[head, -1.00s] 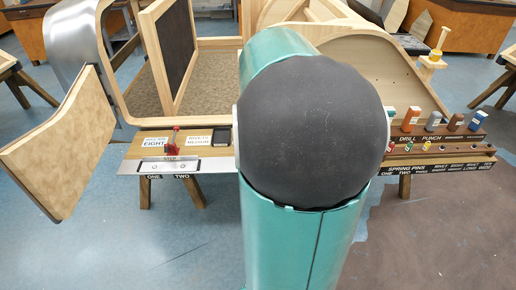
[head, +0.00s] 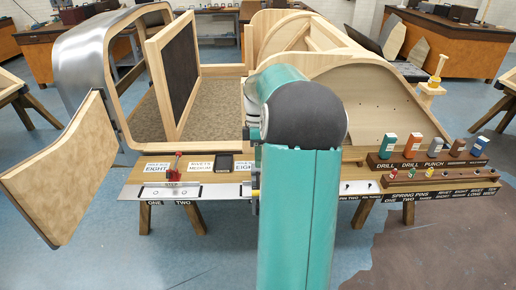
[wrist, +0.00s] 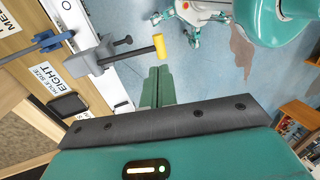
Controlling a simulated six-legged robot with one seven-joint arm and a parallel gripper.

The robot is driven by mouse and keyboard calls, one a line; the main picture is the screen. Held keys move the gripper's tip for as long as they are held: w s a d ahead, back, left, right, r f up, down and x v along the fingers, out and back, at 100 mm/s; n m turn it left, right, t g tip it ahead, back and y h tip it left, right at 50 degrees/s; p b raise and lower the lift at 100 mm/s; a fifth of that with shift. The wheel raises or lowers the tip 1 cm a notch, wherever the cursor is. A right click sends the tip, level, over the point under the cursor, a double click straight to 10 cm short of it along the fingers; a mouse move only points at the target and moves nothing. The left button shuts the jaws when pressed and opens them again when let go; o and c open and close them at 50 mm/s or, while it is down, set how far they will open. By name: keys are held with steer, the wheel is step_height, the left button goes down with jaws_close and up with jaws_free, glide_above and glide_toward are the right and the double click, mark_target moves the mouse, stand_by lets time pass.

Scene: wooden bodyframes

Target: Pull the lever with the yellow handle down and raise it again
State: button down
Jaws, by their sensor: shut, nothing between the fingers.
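The lever's yellow handle (wrist: 159,46) shows in the wrist view, on the end of a grey metal mechanism (wrist: 104,54) mounted at the bench edge. In the head view a small yellow piece (head: 256,194) beside my arm looks like this handle, mostly covered. My gripper (wrist: 158,72) has its green fingers shut and empty. In the wrist view the fingertips point toward the handle and appear just below it, with no clear contact. In the head view my gripper is hidden behind my arm.
A wooden bodyframe (head: 390,95) rises behind.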

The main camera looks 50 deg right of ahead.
mark_target(258, 192)
steer(key=x, duration=0.8)
steer(key=shift+s+x, duration=0.2)
steer(key=shift+x, duration=0.95)
steer(key=shift+a, duration=0.15)
steer(key=shift+r, duration=0.1)
